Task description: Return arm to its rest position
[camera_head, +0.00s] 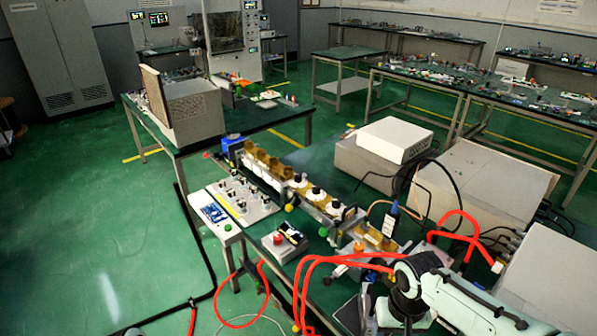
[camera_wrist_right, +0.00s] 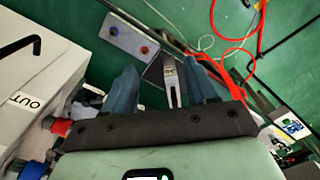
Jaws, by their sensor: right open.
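My right arm (camera_head: 455,300) comes in from the lower right in the head view, over the near end of the green bench. Its gripper shows in the right wrist view (camera_wrist_right: 162,88), with two blue-grey fingers spread apart. A grey metal part with a small label (camera_wrist_right: 171,82) appears between the fingers, and I see no finger closed on it. In the head view the fingertips are largely hidden by the wrist and nearby equipment. My left gripper is not in view.
A white box marked OUT (camera_wrist_right: 38,75) with red and blue knobs stands close left of the gripper. Red hoses (camera_head: 310,270) loop beside the arm. A row of brass waveguide parts (camera_head: 300,190) runs along the bench. A white box (camera_head: 545,285) sits right of the arm.

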